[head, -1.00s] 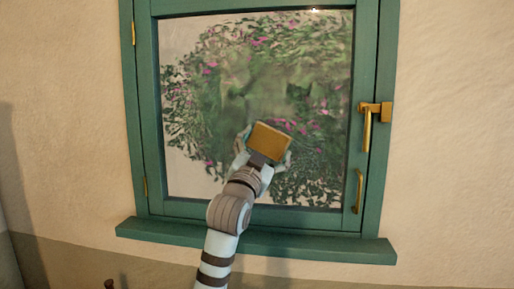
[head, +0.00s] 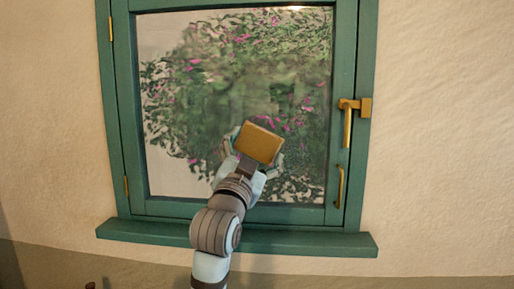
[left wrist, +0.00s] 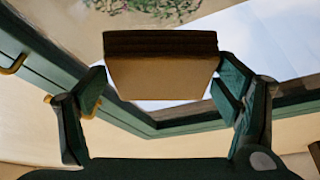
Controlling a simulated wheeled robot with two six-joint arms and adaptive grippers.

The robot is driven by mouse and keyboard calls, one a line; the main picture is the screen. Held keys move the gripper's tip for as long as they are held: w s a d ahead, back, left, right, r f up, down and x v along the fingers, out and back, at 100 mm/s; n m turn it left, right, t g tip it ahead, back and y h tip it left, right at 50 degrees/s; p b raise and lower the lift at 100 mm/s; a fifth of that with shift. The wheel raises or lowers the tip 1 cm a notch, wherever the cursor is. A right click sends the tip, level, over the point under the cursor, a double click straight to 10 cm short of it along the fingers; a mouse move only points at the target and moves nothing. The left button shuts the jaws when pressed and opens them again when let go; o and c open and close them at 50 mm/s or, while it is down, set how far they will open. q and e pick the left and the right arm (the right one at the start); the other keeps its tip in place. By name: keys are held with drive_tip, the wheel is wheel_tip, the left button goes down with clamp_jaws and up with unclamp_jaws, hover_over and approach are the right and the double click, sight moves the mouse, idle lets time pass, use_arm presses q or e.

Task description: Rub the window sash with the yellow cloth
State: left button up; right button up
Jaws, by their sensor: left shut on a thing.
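The window sash (head: 124,110) is a green frame around a glass pane and looks shut. My left gripper (head: 256,150) is in front of the lower middle of the pane, its fingers on either side of the yellow cloth (head: 260,142), which looks like a thick, flat-faced block. In the left wrist view, the gripper (left wrist: 163,95) is shut on the cloth (left wrist: 160,78), with its fingers at the cloth's sides. The pane and the sash's green edge show behind it. I cannot tell whether the cloth touches the glass. My right gripper is not in view.
A brass latch (head: 347,122) and a brass pull handle (head: 339,187) are on the window's right side. A green sill (head: 300,243) juts out below, under my left arm. Beige wall (head: 440,120) surrounds the window. Pink-flowered bushes show through the glass.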

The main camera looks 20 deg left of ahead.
use_arm(q)
drive_tip(key=shift+s, duration=0.1)
drive_tip(key=shift+s, duration=0.15)
drive_tip(key=shift+s+d, duration=0.3)
drive_tip(key=shift+s, duration=0.4)
drive_tip(key=shift+s+d, duration=0.25)
drive_tip(key=shift+s, duration=0.4)
drive_tip(key=shift+w+a, duration=0.1)
drive_tip(key=shift+w, duration=0.05)
